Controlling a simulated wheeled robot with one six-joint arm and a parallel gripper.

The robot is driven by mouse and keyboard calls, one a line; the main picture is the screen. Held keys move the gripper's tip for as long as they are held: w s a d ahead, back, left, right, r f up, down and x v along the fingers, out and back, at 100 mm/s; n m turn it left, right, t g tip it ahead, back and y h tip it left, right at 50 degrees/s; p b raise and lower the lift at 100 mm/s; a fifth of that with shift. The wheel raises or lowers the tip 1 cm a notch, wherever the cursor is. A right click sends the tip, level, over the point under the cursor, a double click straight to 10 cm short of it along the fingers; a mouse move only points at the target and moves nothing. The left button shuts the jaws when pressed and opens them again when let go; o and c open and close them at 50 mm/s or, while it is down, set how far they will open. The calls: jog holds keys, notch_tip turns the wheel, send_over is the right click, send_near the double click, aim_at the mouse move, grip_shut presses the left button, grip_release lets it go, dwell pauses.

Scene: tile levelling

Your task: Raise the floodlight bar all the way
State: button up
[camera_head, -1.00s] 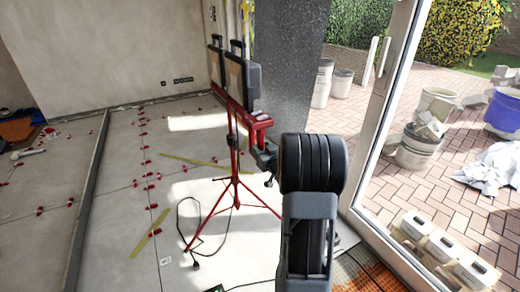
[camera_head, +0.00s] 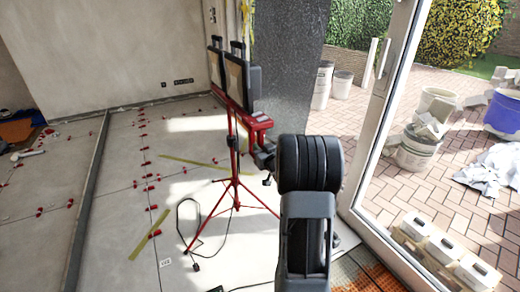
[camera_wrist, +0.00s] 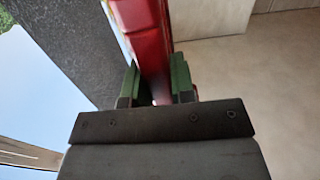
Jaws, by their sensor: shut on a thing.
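The floodlight bar is a red crossbar (camera_head: 257,121) on a red tripod (camera_head: 235,182) in the head view. It carries dark floodlights (camera_head: 254,84) standing upright along it. My gripper (camera_head: 266,158) is at the bar's near end, partly hidden behind my own arm. In the wrist view, the green-padded fingers of my gripper (camera_wrist: 156,88) are shut on the red bar (camera_wrist: 148,35), one on each side. The point where the bar meets the tripod's mast is small and hard to make out.
A dark cable (camera_head: 190,215) lies on the tiles by the tripod's feet. Red levelling clips (camera_head: 150,187) and yellow strips (camera_head: 150,235) are on the floor. A grey pillar (camera_head: 287,65) stands close behind the bar. A glass door frame (camera_head: 382,95) is at the right.

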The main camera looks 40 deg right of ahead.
aim_at(260, 119)
grip_shut()
notch_tip(260, 119, up, 16)
jog(key=p, duration=0.9)
jog(key=shift+r+p, duration=0.1)
jog(key=shift+p, duration=0.25)
jog(key=shift+r, duration=0.1)
jog(key=shift+o, duration=2.3)
grip_release()
jog(key=o, duration=0.4)
jog(key=shift+f, duration=0.2)
jog(key=shift+c, duration=0.2)
jog(key=s+a, duration=0.2)
jog(key=s, duration=1.1)
jog(key=shift+s, duration=0.35)
